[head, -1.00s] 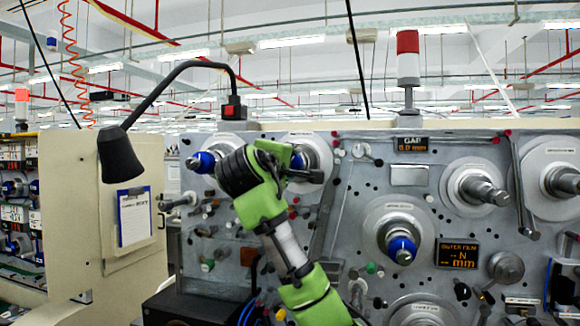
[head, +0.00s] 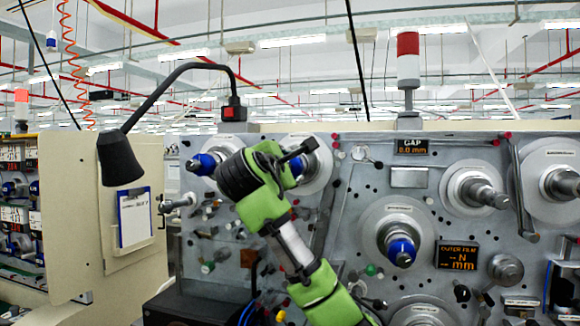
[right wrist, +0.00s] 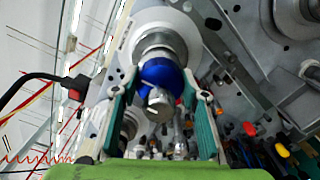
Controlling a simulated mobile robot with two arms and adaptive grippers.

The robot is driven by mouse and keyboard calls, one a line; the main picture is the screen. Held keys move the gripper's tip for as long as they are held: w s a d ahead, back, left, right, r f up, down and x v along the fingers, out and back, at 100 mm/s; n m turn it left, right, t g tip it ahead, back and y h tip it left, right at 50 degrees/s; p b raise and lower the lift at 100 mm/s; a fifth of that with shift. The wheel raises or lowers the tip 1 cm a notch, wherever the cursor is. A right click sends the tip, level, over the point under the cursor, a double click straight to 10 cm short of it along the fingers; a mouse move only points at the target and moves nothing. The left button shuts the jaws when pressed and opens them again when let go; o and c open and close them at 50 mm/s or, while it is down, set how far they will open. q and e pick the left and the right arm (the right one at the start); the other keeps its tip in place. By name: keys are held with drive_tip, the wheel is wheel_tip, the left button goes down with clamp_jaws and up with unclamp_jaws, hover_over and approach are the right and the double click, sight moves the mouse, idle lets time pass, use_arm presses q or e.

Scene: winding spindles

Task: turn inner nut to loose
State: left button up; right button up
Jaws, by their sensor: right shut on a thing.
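My right gripper (head: 305,152) is at the upper middle spindle of the machine panel, its fingers pointing right and toward the panel. In the right wrist view its two green-padded fingers (right wrist: 162,100) stand on either side of a blue nut (right wrist: 163,76), shut on it. A silver spindle end (right wrist: 160,104) sticks out of the nut toward the camera. In the head view this nut is mostly hidden by the gripper. Its pale round disc (head: 322,170) shows behind. My left gripper is not in view.
Other blue-nutted spindles sit at the panel's upper left (head: 203,163) and lower middle (head: 402,251). Bare silver spindles (head: 478,188) are at the right. A black lamp (head: 118,158) hangs at the left by a clipboard (head: 134,216). Small knobs and rods crowd the panel.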

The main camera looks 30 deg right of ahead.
drive_tip(key=shift+f, duration=0.1)
idle(0.4)
drive_tip(key=o, duration=1.1)
drive_tip(key=shift+a, duration=0.1)
drive_tip(key=v, duration=1.2)
